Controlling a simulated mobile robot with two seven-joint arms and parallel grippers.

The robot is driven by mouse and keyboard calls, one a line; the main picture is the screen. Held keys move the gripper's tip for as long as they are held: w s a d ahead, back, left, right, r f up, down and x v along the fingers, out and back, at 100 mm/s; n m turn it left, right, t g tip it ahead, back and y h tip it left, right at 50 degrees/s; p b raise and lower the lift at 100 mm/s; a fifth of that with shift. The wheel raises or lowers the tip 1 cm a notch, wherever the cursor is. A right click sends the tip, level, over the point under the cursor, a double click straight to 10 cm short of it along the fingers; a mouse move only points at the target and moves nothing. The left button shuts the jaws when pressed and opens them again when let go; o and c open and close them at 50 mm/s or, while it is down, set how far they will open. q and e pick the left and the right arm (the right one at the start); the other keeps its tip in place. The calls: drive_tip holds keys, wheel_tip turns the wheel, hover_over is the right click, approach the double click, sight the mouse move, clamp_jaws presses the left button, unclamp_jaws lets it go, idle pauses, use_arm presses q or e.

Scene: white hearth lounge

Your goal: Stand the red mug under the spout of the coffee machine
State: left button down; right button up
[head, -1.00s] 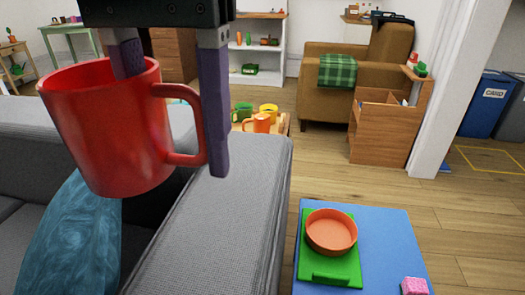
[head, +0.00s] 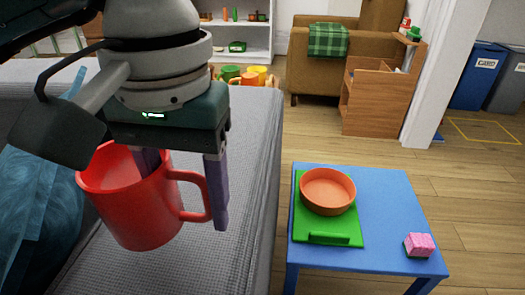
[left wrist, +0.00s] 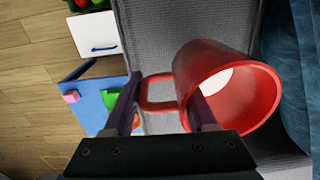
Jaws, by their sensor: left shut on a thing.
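The red mug (head: 135,212) is held in the air by my left gripper (head: 186,192), in front of the grey sofa, upright with a slight tilt. One finger reaches inside the mug's mouth and the other is outside, beyond the handle. The left wrist view also shows the red mug (left wrist: 212,62), its mouth open toward the camera and its handle between the fingers. Its inside looks empty where visible. My right gripper and the coffee machine are in none of the views.
A grey sofa (head: 240,150) lies under and beside the mug. A low blue table (head: 385,200) at right carries a green board (head: 345,228), an orange bowl (head: 327,190) and a pink block (head: 419,245). Several cups stand behind the sofa. Wooden floor (head: 465,190) is clear at right.

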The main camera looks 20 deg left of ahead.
use_arm(q)
wheel_tip(320, 180, down, 5)
drive_tip(key=shift+r+b, duration=0.1)
drive_tip(key=shift+b, duration=0.55)
drive_tip(key=c, duration=0.7)
unclamp_jaws()
drive_tip(key=shift+f, duration=0.2)
drive_tip(key=o, duration=0.5)
drive_tip(key=shift+r, duration=0.1)
